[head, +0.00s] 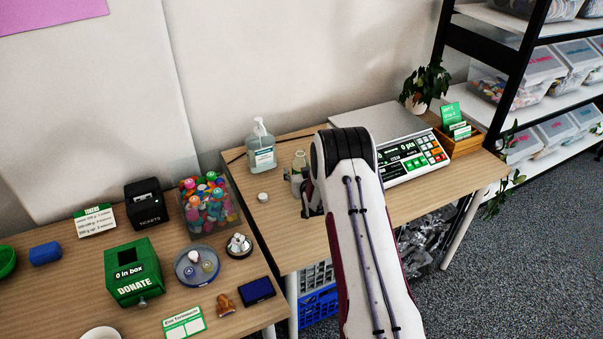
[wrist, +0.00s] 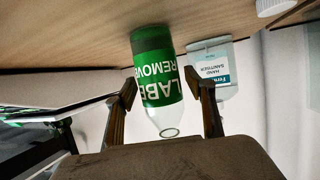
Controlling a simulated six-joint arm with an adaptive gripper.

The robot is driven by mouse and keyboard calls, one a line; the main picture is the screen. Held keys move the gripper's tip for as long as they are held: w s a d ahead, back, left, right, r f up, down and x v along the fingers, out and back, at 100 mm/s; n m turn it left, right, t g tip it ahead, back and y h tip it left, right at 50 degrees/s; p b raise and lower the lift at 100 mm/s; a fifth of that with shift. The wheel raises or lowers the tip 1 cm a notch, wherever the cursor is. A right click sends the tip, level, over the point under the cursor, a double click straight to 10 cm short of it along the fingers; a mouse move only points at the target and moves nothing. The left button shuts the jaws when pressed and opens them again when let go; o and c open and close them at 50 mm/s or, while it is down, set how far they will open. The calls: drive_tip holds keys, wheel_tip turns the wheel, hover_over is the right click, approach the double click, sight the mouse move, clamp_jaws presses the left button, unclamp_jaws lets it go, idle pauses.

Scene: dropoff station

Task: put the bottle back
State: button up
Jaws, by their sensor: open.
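The bottle with a green "LABEL REMOVER" label (wrist: 156,62) stands on the table, shown upside down in the wrist view. Its clear neck end points towards my wrist camera. My gripper (wrist: 160,86) is open, with one finger on each side of the bottle. I cannot tell whether either finger touches it. In the head view a small part of the bottle (head: 299,162) shows left of my arm, which hides most of my gripper.
A hand sanitiser bottle (head: 262,155) stands close behind, left of the bottle. A small white cap (head: 262,197) lies nearby. A scale (head: 413,160) and a wooden card box (head: 461,144) are to the right. The left table holds a tub of colourful figures (head: 208,205) and a green donation box (head: 132,275).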

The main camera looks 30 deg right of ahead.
drive_tip(key=shift+r, duration=0.2)
drive_tip(key=v, duration=1.2)
idle(0.4)
drive_tip(key=shift+f, duration=0.1)
drive_tip(key=shift+a, duration=0.1)
idle(0.3)
drive_tip(key=s+a+r+g+y, duration=0.1)
drive_tip(key=s+a+r, duration=0.3)
drive_tip(key=r, duration=0.3)
drive_tip(key=s+a+r+n+g, duration=0.1)
drive_tip(key=s+a+r, duration=0.35)
drive_tip(key=r, duration=0.25)
drive_tip(key=s+a+r+g+y, duration=0.1)
drive_tip(key=s+a+r+g, duration=0.2)
drive_tip(key=r, duration=0.4)
drive_tip(key=s+a+r, duration=0.1)
drive_tip(key=s+a, duration=0.2)
drive_tip(key=s, duration=0.7)
drive_tip(key=s+a+r+n+g+y, duration=0.1)
drive_tip(key=s+a+r, duration=0.1)
drive_tip(key=s, duration=0.9)
drive_tip(key=s+a+r+n+g, duration=0.1)
drive_tip(key=s+a, duration=0.3)
drive_tip(key=s, duration=0.6)
drive_tip(key=shift+r, duration=0.3)
